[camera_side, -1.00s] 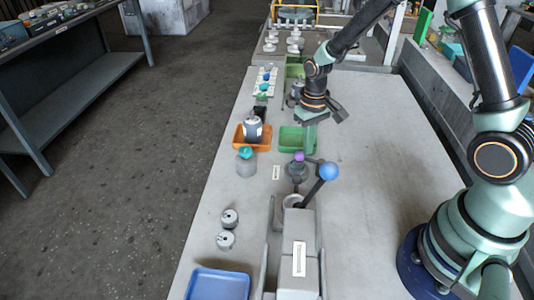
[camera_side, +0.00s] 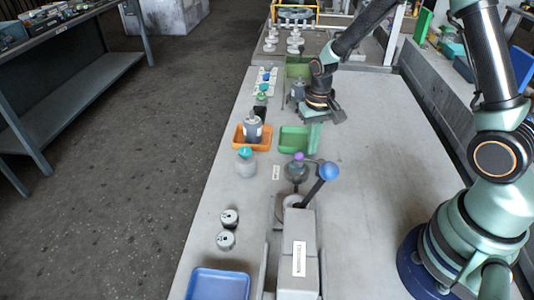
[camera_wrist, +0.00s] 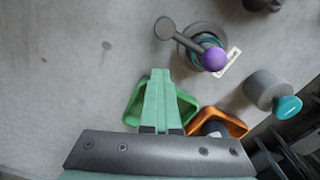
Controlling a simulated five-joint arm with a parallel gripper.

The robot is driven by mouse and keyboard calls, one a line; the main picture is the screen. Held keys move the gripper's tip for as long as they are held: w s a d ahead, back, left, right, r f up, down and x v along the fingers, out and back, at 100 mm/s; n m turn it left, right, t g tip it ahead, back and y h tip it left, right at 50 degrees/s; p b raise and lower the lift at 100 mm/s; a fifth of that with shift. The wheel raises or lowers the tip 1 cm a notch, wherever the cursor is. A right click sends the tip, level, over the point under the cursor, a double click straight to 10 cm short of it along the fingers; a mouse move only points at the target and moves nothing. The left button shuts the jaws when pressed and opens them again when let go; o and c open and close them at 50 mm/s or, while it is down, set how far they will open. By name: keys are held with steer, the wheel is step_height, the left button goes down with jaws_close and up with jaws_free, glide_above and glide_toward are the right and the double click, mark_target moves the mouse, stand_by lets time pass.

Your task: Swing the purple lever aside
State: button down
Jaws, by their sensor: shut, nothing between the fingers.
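The lever's purple knob (camera_side: 299,157) stands above a round grey housing (camera_side: 296,172) near the middle of the table. In the wrist view the purple knob (camera_wrist: 214,59) is up and to the right of my fingers, and a grey arm (camera_wrist: 165,28) with a round end reaches left from the housing. My gripper (camera_side: 315,152) points down just right of the green tray, apart from the purple knob. In the wrist view my gripper (camera_wrist: 160,73) has its pale green fingers together and nothing between them.
A blue ball-topped handle (camera_side: 328,171) rises close by the housing. A green tray (camera_side: 285,148) and an orange tray (camera_side: 239,145) lie behind it. A teal-topped grey cylinder (camera_side: 245,165) stands to the left. The table to the right is clear.

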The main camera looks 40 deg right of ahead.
steer(key=shift+s+d+m, duration=0.15)
steer(key=shift+d+m, duration=0.2)
steer(key=shift+m, duration=0.45)
steer(key=shift+s+d+m, duration=0.25)
steer(key=shift+d+m, duration=0.1)
steer(key=shift+m, duration=0.45)
steer(key=shift+s+d+m, duration=0.25)
steer(key=shift+d+m, duration=0.05)
steer(key=shift+m, duration=0.6)
steer(key=c, duration=0.9)
jaws_free()
steer(key=shift+r, duration=0.1)
